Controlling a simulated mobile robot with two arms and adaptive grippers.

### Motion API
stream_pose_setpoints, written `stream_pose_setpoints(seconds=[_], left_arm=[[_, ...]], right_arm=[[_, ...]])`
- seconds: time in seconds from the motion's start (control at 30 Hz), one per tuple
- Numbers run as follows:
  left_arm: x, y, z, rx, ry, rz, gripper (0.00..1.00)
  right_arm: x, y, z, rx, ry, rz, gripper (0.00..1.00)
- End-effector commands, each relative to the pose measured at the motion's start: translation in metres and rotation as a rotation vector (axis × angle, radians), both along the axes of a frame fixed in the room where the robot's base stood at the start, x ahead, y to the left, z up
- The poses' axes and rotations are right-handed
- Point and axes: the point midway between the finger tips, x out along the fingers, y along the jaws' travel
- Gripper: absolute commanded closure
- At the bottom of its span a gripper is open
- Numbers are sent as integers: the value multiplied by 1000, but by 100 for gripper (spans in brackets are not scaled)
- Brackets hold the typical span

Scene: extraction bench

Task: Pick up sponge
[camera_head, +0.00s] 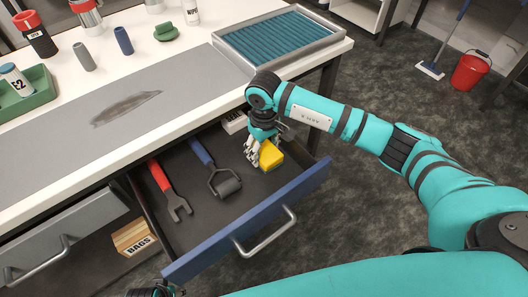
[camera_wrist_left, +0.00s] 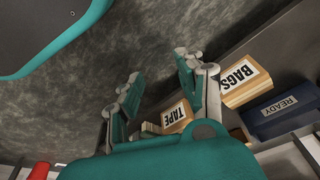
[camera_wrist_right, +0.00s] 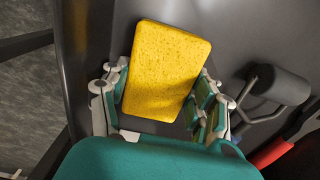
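The yellow sponge (camera_head: 270,155) is in the open drawer, near its right end. In the right wrist view the sponge (camera_wrist_right: 166,70) lies slightly turned between the two fingers of my right gripper (camera_wrist_right: 160,92). Both fingers are close along its sides; whether they press on it is not clear. In the head view my right gripper (camera_head: 254,150) points down beside the sponge, and whether the sponge touches the drawer floor is not clear. My left gripper (camera_wrist_left: 160,70) is open and empty, low in front of the bench by the boxes.
The drawer (camera_head: 200,235) also holds a red-handled tool (camera_head: 168,188) and a blue-handled roller (camera_head: 215,173). Labelled boxes (camera_head: 133,238) stand below. The bench top carries a ribbed teal tray (camera_head: 278,42), a green tray (camera_head: 28,100) and several bottles. A red bucket (camera_head: 470,72) stands on the floor.

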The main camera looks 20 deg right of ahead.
Motion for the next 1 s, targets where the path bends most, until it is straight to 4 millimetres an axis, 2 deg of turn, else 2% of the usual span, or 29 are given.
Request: stream_pose_setpoints(seconds=[0.37, 0.57, 0.8, 1.0], left_arm=[[0, 0, 0, 1, 0, 0, 62], [1, 0, -1, -1, -10, 0, 62], [-6, 2, -19, 3, 10, -2, 62], [-3, 2, -23, 3, 2, -3, 62]], right_arm=[[1, 0, 3, -1, -1, 0, 66], [2, 0, 33, -1, -7, 1, 66], [1, -1, 80, -1, -6, 0, 66], [0, 0, 98, -1, 0, 0, 66]])
